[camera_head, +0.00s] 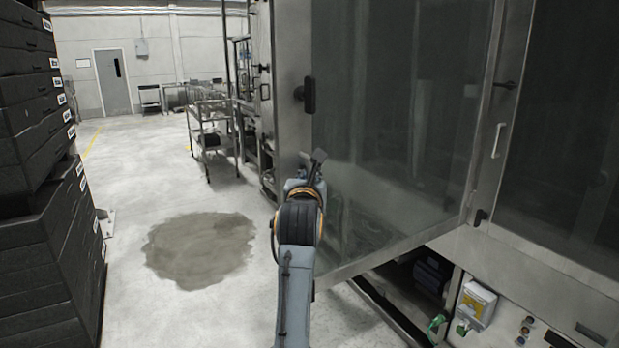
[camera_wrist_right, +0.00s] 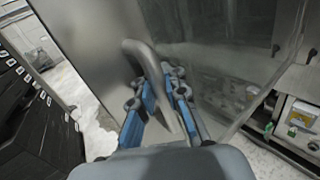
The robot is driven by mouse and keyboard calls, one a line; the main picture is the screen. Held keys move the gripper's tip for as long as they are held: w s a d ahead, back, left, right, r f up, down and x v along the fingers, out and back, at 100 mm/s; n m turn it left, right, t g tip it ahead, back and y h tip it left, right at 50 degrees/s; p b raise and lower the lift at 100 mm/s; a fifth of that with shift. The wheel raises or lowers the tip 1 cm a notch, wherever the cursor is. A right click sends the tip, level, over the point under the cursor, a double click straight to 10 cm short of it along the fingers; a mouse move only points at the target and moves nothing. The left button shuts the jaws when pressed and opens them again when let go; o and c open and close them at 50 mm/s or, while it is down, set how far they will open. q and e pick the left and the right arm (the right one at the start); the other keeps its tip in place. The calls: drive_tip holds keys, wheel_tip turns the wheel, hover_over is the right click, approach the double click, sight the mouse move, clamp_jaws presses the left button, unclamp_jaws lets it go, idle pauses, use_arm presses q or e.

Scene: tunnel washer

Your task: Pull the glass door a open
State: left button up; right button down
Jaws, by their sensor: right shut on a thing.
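The glass door (camera_head: 390,110) is a tall dark pane in a steel frame. It stands swung out from the washer, with its lower edge above the floor. My right gripper (camera_head: 308,180) is at the door's left frame edge, partly hidden by my own wrist. In the right wrist view, the blue fingers of my right gripper (camera_wrist_right: 160,88) are shut around the curved metal door handle (camera_wrist_right: 138,50). The glass door also shows behind them in that view (camera_wrist_right: 220,75). My left gripper is not in view.
Stacked black crates (camera_head: 40,230) stand at the left. A wet patch (camera_head: 200,250) lies on the open floor between them and my arm. A metal cart (camera_head: 208,135) stands farther back. A second glass door (camera_head: 570,130) and a control panel (camera_head: 525,330) are at the right.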

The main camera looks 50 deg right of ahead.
drive_tip(key=shift+s+a, duration=0.1)
drive_tip(key=shift+a, duration=0.1)
drive_tip(key=shift+t, duration=0.3)
drive_tip(key=c, duration=1.3)
unclamp_jaws()
drive_tip(key=shift+a, duration=0.15)
drive_tip(key=shift+c, duration=0.2)
drive_tip(key=shift+w+a, duration=0.15)
drive_tip(key=shift+w, duration=0.05)
